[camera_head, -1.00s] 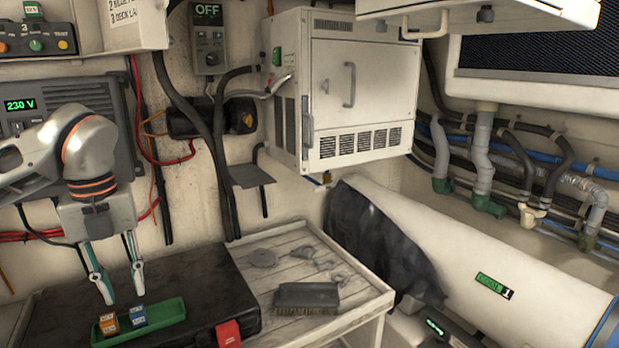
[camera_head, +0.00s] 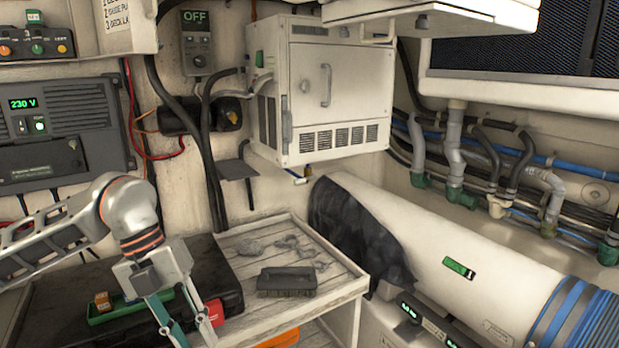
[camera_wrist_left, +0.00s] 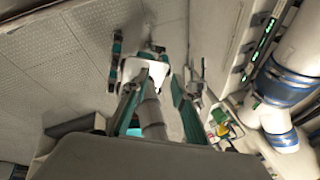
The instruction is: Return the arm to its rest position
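My left arm comes in from the left in the head view. Its gripper (camera_head: 190,335) points down over the right part of the black case (camera_head: 210,265), with fingers apart and nothing seen between them. Its fingers also show spread in the left wrist view (camera_wrist_left: 155,115). The lower tips are near the bottom edge of the head view. My right arm is not in the head view. A white block with dark and teal finger-like parts in the left wrist view looks like my right gripper (camera_wrist_left: 137,52), but its opening is unclear.
A green tray (camera_head: 112,316) with an orange block (camera_head: 102,301) lies on the case, left of my left gripper. A brush (camera_head: 287,281) lies on the slatted bench (camera_head: 345,287). A white cabinet (camera_head: 345,95) hangs above. A white cylinder (camera_head: 410,225) lies at right.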

